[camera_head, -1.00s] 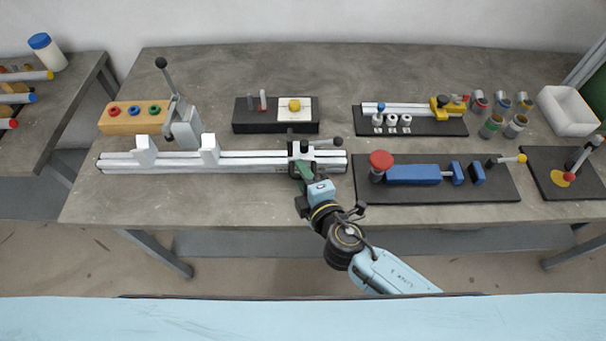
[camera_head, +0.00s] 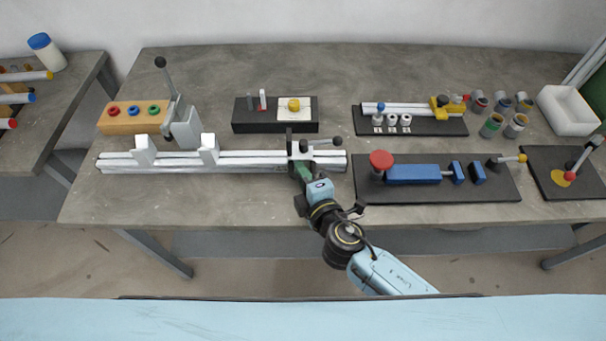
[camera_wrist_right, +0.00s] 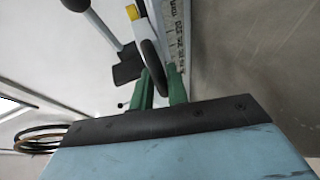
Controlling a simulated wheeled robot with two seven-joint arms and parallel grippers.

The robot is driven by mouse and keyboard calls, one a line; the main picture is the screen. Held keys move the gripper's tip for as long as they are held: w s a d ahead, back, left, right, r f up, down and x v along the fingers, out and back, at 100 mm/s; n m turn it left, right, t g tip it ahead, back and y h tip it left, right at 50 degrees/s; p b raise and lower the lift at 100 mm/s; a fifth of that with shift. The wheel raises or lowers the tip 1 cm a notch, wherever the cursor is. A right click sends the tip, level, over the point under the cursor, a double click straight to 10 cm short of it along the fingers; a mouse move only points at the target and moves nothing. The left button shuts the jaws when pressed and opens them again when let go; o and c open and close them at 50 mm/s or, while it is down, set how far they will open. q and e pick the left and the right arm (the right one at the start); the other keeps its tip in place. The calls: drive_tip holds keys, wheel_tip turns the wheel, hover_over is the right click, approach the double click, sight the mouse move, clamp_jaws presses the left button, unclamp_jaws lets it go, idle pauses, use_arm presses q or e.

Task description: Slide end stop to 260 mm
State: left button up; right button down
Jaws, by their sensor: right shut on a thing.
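The end stop (camera_head: 297,150) is a dark block with a side lever, sitting near the right end of the long pale aluminium rail (camera_head: 250,164). My right gripper (camera_head: 301,171) reaches it from the front and is shut on it. In the right wrist view, the green fingers (camera_wrist_right: 159,82) close around a dark, rounded part of the end stop (camera_wrist_right: 151,58), with a yellow button above. A printed scale (camera_wrist_right: 174,38) runs alongside; its digits are small, one looks like 320. The contact faces are partly hidden. My left gripper is out of view.
Two white blocks (camera_head: 209,149) stand on the rail left of the end stop. A black board with a blue vice-like fixture (camera_head: 413,174) lies close to the right of the rail's end. Bare table lies in front.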

drive_tip(key=shift+s+f, duration=0.15)
drive_tip(key=shift+f, duration=0.1)
drive_tip(key=c, duration=1.6)
unclamp_jaws()
drive_tip(key=shift+o, duration=0.7)
drive_tip(key=shift+r, duration=0.1)
drive_tip(key=v, duration=1.3)
drive_tip(key=shift+s, duration=0.1)
